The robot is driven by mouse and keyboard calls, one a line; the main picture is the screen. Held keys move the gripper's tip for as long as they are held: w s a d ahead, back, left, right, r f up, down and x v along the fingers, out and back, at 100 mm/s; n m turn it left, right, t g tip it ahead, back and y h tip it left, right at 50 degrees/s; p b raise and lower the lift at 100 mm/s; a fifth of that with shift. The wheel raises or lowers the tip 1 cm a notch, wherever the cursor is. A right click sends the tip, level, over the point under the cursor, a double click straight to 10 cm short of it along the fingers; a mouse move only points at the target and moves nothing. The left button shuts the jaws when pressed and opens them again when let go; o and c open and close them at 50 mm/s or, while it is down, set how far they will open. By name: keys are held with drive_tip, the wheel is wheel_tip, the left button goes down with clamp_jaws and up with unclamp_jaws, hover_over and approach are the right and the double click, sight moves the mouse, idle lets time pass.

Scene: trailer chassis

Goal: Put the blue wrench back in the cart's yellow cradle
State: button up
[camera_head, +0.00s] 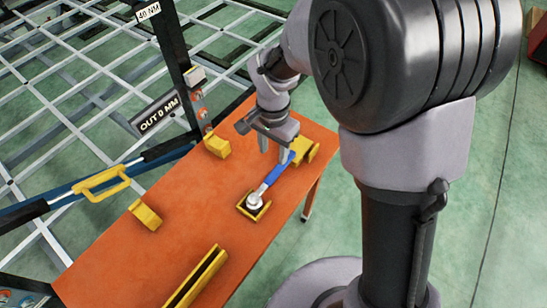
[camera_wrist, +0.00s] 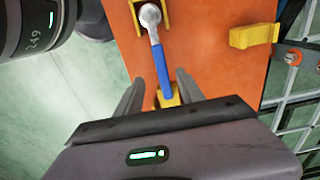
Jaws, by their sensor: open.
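The blue wrench (camera_head: 274,176) has a blue handle and a silver head. It lies on the orange cart top with its head in a yellow cradle piece (camera_head: 241,208) and its handle end at another yellow cradle piece (camera_head: 310,154). In the wrist view the wrench (camera_wrist: 161,68) runs between my fingers, its head within the yellow bracket (camera_wrist: 134,14) and its handle end by a yellow block (camera_wrist: 168,101). My gripper (camera_head: 274,150) is open above the handle's far end; it also shows in the wrist view (camera_wrist: 158,85). A gap shows between the handle and each finger.
The orange cart (camera_head: 130,265) also carries two more yellow brackets (camera_head: 217,146) (camera_head: 145,214) and a long yellow channel (camera_head: 197,277). A white lattice chassis (camera_head: 60,95) with a dark post (camera_head: 175,45) stands close behind it. A yellow handle (camera_head: 100,184) sits on a bar at the left.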

drive_tip(key=s+d+r+t+y, duration=0.1)
drive_tip(key=s+d+r, duration=0.1)
drive_tip(key=r, duration=0.4)
drive_tip(key=s+d+r+t, duration=0.1)
drive_tip(key=s+d+r, duration=0.1)
drive_tip(key=r, duration=0.4)
drive_tip(key=s+d+r+n+t, duration=0.1)
drive_tip(key=s+d+r+t, duration=0.1)
drive_tip(key=s, duration=0.4)
drive_tip(key=s+d+r+n+t+y, duration=0.1)
drive_tip(key=s+d+r+n, duration=0.1)
drive_tip(key=s+r, duration=0.2)
drive_tip(key=s, duration=0.3)
drive_tip(key=shift+d+r+t, duration=0.25)
drive_tip(key=shift+r+t, duration=0.05)
drive_tip(key=shift+t, duration=0.1)
